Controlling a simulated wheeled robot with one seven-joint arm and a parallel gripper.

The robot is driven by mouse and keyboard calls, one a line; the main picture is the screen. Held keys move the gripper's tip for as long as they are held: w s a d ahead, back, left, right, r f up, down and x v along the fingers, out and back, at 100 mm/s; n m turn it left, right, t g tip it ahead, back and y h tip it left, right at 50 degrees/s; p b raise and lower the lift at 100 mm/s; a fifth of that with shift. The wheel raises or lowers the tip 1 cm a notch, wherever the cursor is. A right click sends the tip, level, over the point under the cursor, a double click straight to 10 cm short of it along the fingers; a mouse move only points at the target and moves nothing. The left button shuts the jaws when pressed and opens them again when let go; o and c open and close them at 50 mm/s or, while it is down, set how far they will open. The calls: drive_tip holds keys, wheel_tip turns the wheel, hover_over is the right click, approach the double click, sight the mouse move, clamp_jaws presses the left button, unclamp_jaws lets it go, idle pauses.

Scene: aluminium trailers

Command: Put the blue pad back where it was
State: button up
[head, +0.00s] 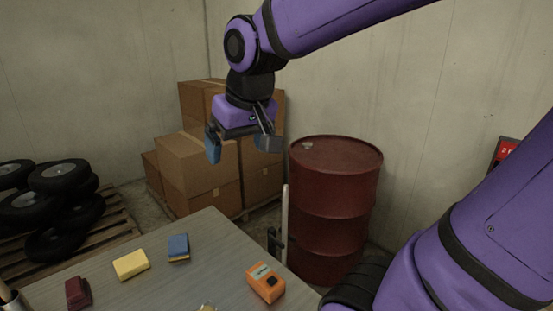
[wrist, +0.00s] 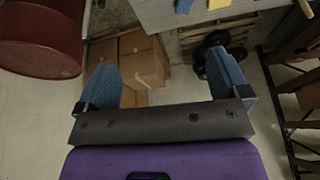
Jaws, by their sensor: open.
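The blue pad (head: 178,247) lies on the grey table (head: 215,232) near its back edge, with a thin yellow layer along its lower front edge. It also shows cut off at the top edge of the wrist view (wrist: 184,5). My gripper (head: 240,150) is raised above and beyond the table's back edge, up and to the right of the pad in the head view. In the wrist view its two blue-faced fingers (wrist: 165,78) are wide apart with nothing between them.
A yellow pad (head: 131,264), a dark red block (head: 78,292) and an orange device (head: 266,282) are also on the table. A red drum (head: 333,205) stands behind the table at the right. Stacked cardboard boxes (head: 197,165) and tyres on a pallet (head: 55,195) are beyond.

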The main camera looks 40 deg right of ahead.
drive_tip(key=s+n+t, duration=0.1)
drive_tip(key=s, duration=0.8)
drive_tip(key=shift+d, duration=0.4)
